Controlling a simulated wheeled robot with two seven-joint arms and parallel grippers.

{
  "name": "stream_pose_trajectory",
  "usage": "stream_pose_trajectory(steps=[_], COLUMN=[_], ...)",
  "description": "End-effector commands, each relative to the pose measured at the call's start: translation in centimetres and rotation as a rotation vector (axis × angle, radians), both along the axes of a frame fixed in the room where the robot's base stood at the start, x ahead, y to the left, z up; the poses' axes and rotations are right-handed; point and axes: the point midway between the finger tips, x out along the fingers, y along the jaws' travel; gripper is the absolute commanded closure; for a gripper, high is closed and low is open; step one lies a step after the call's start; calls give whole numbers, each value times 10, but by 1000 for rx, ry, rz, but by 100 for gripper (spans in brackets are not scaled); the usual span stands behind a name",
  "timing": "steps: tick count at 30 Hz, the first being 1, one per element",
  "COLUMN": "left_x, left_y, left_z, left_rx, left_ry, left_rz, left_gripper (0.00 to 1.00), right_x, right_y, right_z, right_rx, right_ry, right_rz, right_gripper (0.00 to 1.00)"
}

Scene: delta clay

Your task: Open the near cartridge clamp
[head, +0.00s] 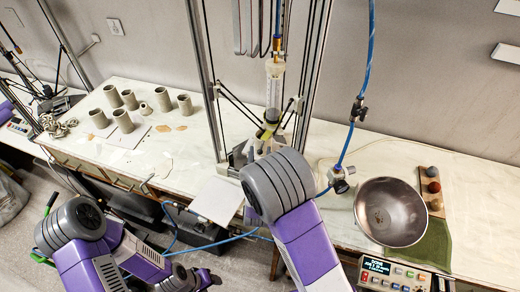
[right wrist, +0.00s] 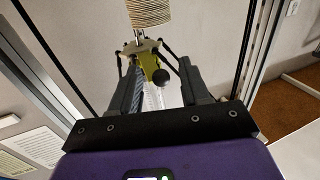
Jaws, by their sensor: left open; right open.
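A clear upright cartridge tube (head: 274,88) stands in the middle of the printer frame. At its lower end is a yellow-green clamp part (head: 266,131), which also shows in the right wrist view (right wrist: 149,62) with a round black knob (right wrist: 161,77). My right gripper (right wrist: 158,73) is open. Its two dark fingers stand on either side of the yellow-green part and knob; I cannot tell whether they touch. In the head view my right wrist hides most of this gripper.
Frame posts (head: 206,80) and thin black rods stand close around the clamp. A steel bowl (head: 390,211) and a control box (head: 393,275) are at the right. Several clay cups (head: 128,99) stand at the left of the bench. A blue hose (head: 368,60) hangs right of the frame.

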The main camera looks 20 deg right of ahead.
Motion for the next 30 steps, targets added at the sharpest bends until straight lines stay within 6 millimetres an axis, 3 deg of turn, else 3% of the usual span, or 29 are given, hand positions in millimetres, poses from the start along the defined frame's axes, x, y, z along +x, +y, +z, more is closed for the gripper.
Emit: stream_pose_trajectory(steps=[4, 12, 21, 30], left_x=[0, 0, 0, 0], left_y=[0, 0, 0, 0], left_z=[2, 2, 2, 2], left_rx=[0, 0, 0, 0], left_ry=[0, -1, 0, 0], left_rz=[0, 0, 0, 0], left_gripper=[47, 47, 47, 47], right_x=[10, 12, 12, 12], right_y=[-4, -4, -4, -3], right_z=[1, 0, 0, 1], right_rx=[0, -1, 0, 1], right_ry=[-1, 1, 0, 2], right_rz=[-1, 0, 0, 2], right_gripper=[54, 54, 98, 100])
